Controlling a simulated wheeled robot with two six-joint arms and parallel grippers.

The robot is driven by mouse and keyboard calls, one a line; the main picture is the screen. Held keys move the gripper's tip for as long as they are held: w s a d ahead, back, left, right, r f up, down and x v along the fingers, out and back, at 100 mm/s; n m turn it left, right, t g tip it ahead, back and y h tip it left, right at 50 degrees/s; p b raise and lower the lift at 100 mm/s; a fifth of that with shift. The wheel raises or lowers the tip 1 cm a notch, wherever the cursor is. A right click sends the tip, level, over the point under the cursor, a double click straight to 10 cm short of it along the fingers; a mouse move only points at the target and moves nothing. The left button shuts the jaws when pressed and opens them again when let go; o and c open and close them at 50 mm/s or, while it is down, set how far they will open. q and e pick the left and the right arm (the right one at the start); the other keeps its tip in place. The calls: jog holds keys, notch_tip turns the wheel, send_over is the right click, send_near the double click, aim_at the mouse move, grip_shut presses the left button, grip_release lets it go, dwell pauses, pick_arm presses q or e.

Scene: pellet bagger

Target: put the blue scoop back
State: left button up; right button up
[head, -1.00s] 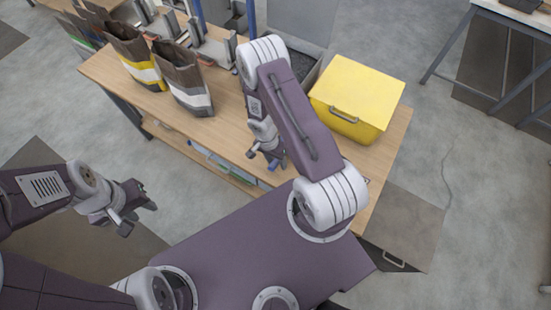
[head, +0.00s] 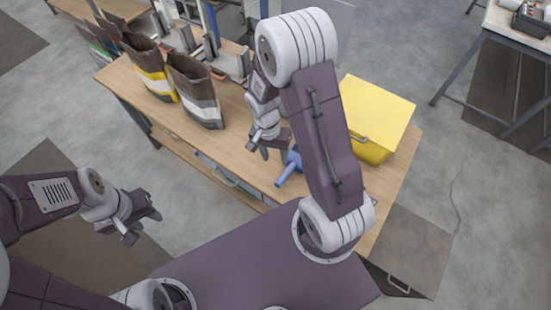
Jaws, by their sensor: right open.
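The blue scoop (head: 288,168) lies on the wooden table (head: 238,138) near its front edge, its handle pointing to the front left. Part of it is hidden behind my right arm. My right gripper (head: 268,148) is open, just left of the scoop and apart from it, above the table. My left gripper (head: 142,226) is out over the floor, left of the table and far from the scoop; its fingers look spread apart.
A yellow box with a lid (head: 376,108) stands at the right end of the table, partly behind my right arm. Open paper bags (head: 195,95) with yellow and white bands stand at the left. Metal equipment (head: 225,60) stands behind them. Bare table lies between bags and scoop.

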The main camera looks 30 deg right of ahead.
pick_arm(q)
notch_tip(320, 180, down, 3)
jog(key=b, duration=0.3)
jog(key=shift+s+a+f, duration=0.1)
jog(key=shift+s+f, duration=0.05)
pick_arm(e)
jog(key=s+a+r+n+t+y, duration=0.1)
jog(key=s+a+r+n+t, duration=0.1)
jog(key=s+r+n, duration=0.3)
jog(key=s+a+n, duration=0.1)
jog(key=n, duration=0.2)
jog(key=shift+a+r+n, duration=0.25)
jog(key=shift+n, duration=0.15)
